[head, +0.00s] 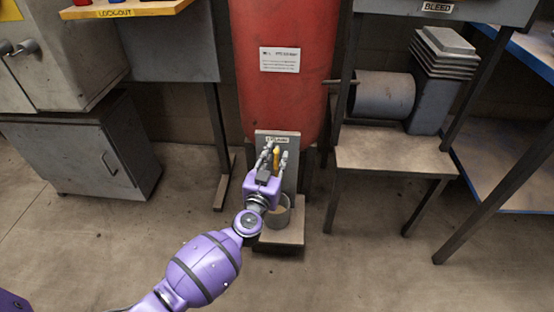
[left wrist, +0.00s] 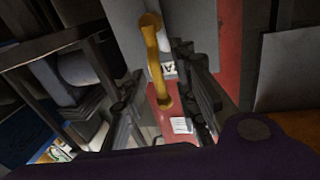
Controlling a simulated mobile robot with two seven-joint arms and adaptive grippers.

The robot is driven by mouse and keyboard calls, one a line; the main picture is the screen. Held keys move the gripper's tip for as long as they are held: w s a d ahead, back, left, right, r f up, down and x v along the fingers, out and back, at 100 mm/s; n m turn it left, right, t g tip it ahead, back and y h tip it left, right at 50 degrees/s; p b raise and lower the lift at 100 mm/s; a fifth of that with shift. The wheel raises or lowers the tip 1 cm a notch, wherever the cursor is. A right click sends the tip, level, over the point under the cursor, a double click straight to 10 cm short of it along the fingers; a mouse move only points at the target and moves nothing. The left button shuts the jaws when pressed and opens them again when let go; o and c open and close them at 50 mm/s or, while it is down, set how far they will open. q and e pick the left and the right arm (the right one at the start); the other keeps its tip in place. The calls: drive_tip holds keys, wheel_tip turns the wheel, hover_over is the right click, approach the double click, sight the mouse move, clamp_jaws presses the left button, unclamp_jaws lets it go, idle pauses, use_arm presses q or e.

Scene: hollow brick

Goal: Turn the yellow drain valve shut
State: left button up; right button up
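The yellow drain valve (head: 276,155) sits on a grey plate (head: 291,178) at the foot of the red tank (head: 285,80). In the left wrist view the yellow valve handle (left wrist: 155,62) is a bent bar between my fingers. My left gripper (head: 273,157) is open, with one finger on each side of the handle. I see no clear contact between fingers and handle. The fingers and palm hide part of the plate and the valve's base. My right gripper is not in view.
A small metal bucket (head: 279,213) stands on a low stand (head: 290,233) below the valve. A bench (head: 390,158) with a compressor-like machine (head: 385,95) is to the right. A grey cabinet (head: 85,145) is to the left. The floor in front is clear.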

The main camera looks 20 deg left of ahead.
use_arm(q)
drive_tip(key=shift+w+r, duration=0.1)
drive_tip(key=shift+w, duration=0.15)
drive_tip(key=shift+c, duration=0.3)
clamp_jaws()
